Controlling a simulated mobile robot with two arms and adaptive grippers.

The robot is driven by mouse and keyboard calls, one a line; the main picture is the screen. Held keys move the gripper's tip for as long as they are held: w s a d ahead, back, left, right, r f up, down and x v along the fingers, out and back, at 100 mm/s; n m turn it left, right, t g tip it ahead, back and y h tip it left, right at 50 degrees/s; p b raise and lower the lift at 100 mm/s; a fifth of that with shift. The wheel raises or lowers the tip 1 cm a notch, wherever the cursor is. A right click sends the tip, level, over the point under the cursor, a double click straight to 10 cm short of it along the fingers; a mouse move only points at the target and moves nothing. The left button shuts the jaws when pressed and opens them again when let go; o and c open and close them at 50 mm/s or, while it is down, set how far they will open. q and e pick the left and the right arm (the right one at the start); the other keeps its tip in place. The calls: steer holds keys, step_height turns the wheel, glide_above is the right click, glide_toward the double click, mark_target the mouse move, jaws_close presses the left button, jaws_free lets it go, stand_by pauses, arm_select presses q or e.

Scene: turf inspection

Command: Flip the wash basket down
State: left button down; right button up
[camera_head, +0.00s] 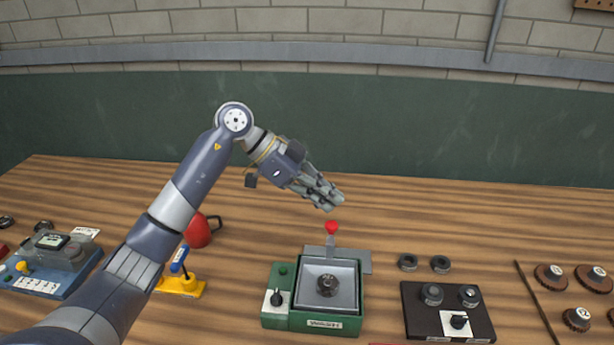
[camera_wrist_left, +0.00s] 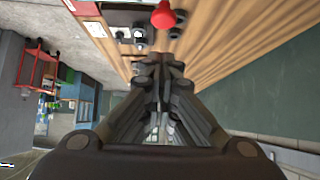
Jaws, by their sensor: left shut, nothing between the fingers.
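The wash unit (camera_head: 310,320) is a green box with a label on its front, near the bottom centre of the head view. A grey square basket or basin (camera_head: 346,280) sits in its top, with a dark round part (camera_head: 327,285) in the middle. A red ball knob (camera_head: 332,227) stands at the back on a grey bracket; a red knob also shows at the top of the left wrist view (camera_wrist_left: 163,15). My left gripper (camera_head: 332,200) is shut and empty, just above and behind the red knob, seemingly apart from it. My right gripper is not in view.
A black board (camera_head: 424,318) with round parts and a dial stands to the right, with gears (camera_head: 550,277) beyond. A red can (camera_head: 199,232), a yellow stand (camera_head: 181,287) and a blue device (camera_head: 55,265) lie left. The table behind the unit is clear.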

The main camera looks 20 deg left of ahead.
arm_select(q)
step_height(320, 180, down, 4)
steer(key=shift+a+r, duration=0.1)
steer(key=shift+r, duration=0.05)
stand_by(0.3)
step_height(320, 180, down, 5)
steer(key=shift+s+f, duration=0.1)
stand_by(0.3)
